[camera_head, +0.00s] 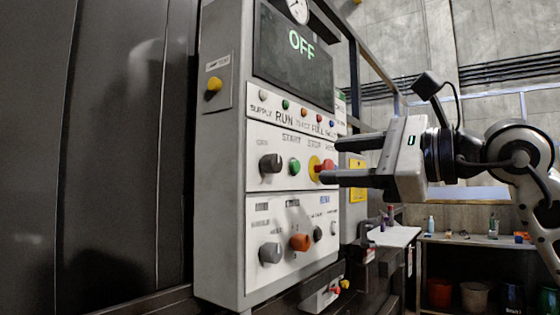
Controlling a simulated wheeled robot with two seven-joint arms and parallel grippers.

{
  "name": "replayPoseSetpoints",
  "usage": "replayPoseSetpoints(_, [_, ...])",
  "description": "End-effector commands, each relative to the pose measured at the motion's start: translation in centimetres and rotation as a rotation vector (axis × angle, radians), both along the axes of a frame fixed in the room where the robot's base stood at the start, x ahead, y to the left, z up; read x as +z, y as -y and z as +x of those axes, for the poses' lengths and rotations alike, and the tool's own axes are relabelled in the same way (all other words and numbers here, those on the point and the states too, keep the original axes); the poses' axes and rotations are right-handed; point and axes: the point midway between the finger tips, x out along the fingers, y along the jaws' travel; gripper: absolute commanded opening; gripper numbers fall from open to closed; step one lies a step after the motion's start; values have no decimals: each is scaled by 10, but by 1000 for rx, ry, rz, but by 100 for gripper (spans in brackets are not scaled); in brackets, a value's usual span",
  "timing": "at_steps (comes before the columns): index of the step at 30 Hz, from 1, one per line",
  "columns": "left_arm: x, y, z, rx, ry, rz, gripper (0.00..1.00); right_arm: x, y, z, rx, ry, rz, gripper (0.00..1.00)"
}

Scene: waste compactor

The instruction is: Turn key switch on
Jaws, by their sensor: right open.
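The grey control panel (222,205) carries a dark screen (292,62) that reads "OFF". A dark knob (270,163) sits at the left of the upper control row, beside a green button (295,167). The lower row has a grey knob (270,253), an orange-red knob (300,242) and a small dark knob (318,234). I cannot tell for sure which one is the key switch; the labels are too small. My right gripper (332,160) is open and empty, its fingers pointing left, near the red stop button (326,173). Contact is unclear. My left gripper is not in view.
A yellow button (214,85) is on the panel's left side, and a row of small lamps (285,104) runs below the screen. A dark machine wall (95,150) fills the left. A workbench (470,240) with bottles and buckets stands at the back right.

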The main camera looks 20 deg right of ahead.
Motion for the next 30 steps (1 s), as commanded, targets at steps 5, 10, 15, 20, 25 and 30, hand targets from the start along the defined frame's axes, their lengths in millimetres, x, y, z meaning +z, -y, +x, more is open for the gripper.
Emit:
replayPoseSetpoints(5, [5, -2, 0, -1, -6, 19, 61, 3, -26, 33, 6, -2, 2, 52])
replayPoseSetpoints(10, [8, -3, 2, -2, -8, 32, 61, 3, -46, 62, 6, -3, 4, 52])
replayPoseSetpoints(15, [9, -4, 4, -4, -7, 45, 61, 2, -61, 82, 4, -1, 4, 52])
replayPoseSetpoints(20, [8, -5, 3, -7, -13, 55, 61, 1, -67, 92, 4, -1, 3, 52])
replayPoseSetpoints(25, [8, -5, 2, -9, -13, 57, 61, 0, -69, 94, 3, 0, 2, 52])
replayPoseSetpoints(30, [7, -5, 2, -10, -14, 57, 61, 0, -69, 94, 3, 0, 2, 46])
